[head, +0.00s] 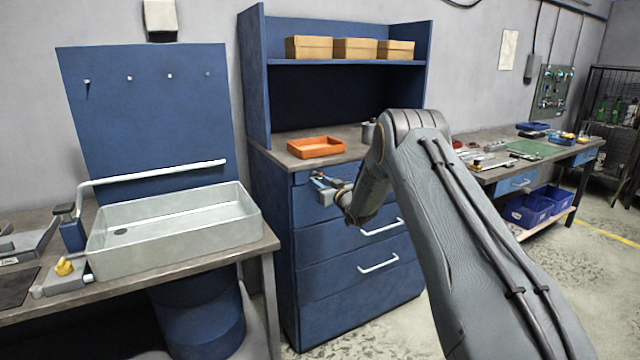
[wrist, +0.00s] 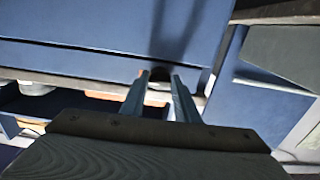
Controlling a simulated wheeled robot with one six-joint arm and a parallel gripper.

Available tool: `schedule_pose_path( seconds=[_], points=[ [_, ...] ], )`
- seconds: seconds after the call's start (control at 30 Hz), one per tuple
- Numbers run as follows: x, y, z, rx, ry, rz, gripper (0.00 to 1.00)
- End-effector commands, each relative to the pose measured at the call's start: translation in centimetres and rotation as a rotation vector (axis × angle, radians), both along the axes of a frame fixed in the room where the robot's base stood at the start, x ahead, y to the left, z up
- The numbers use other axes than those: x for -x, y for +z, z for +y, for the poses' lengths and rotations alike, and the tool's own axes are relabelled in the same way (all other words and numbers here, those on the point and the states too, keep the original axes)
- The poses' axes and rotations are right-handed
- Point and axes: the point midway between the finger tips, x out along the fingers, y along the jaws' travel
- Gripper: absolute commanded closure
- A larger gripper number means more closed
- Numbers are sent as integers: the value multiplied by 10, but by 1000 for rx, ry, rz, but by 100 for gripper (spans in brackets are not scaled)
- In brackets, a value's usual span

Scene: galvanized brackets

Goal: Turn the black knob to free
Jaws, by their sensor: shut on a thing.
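The black knob (wrist: 159,73) shows in the wrist view as a small dark shape between my two fingertips; most of it is hidden by the fingers. My gripper (wrist: 159,82) is shut on it, one finger on each side. In the head view my gripper (head: 326,186) is in front of the upper part of the blue drawer cabinet (head: 318,262), below the orange tray. The knob cannot be made out in the head view, and I cannot tell which way it points.
The orange tray (head: 316,147) sits on the cabinet top, with a small grey container (head: 369,133) to its right. Drawer handles (head: 380,227) stick out below my gripper. A sink (head: 175,225) stands on the left bench. Open floor lies right of the cabinet.

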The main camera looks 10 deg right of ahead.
Motion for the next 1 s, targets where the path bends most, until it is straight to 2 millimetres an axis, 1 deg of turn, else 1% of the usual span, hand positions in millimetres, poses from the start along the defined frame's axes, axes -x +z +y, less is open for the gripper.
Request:
schedule_pose_path(
  seconds=[0.17, 0.37, 1.0],
  points=[
    [0, -2, 0, 62, 1, -20, 94],
    [-1, -3, -1, 198, 1, -65, 94],
    [-2, -2, -3, 773, 0, -252, 94]
  ],
)
